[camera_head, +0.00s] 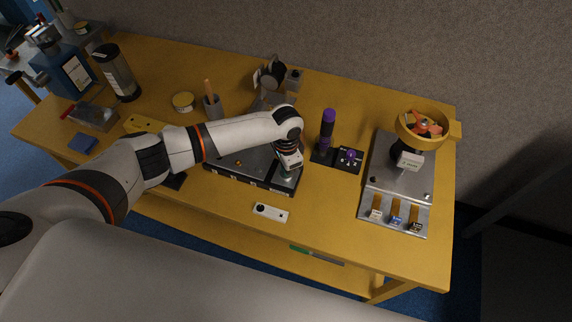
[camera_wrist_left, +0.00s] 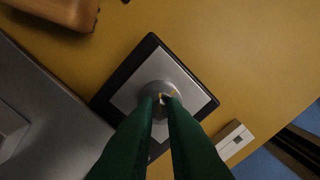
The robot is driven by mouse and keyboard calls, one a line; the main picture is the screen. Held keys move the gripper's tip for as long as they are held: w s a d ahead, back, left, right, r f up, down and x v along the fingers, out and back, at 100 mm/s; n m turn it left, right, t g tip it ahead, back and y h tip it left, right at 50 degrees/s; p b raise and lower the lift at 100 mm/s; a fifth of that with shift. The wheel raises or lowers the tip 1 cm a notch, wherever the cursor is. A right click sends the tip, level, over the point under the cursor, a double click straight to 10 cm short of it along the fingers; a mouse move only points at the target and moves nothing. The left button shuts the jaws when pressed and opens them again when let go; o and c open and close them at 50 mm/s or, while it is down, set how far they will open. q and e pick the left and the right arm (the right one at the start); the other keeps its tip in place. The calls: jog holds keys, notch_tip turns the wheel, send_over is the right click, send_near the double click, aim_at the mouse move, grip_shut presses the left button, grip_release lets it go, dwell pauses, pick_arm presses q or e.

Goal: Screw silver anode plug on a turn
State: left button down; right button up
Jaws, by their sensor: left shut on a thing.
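The silver anode plug (camera_wrist_left: 168,72) shows in the left wrist view as a round metal piece in the middle of a square grey plate (camera_wrist_left: 192,92) with a black border. My left gripper (camera_wrist_left: 163,100) has its green fingers close together over the plug's centre, shut on it. The fingertips hide part of the plug. In the head view my left gripper (camera_head: 286,174) points down at the right end of the grey console (camera_head: 225,170), and the plug is hidden or too small to make out. My right gripper is not in view.
A white box with a black knob (camera_head: 270,212) lies near the table's front edge. A purple-handled lever (camera_head: 327,130) stands right of the arm. A metal panel (camera_head: 385,180) with a yellow bowl (camera_head: 412,137) stands farther right. A cup (camera_head: 212,107) and black bottle (camera_head: 117,72) stand behind the arm.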

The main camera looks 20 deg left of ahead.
pick_arm(q)
jog(key=shift+s+f+m, duration=0.1)
jog(key=shift+m, duration=1.1)
jog(key=m, duration=0.4)
jog(key=shift+m, duration=0.8)
jog(key=m, duration=0.5)
jog(key=shift+s+f+m, duration=0.1)
jog(key=shift+m, duration=0.2)
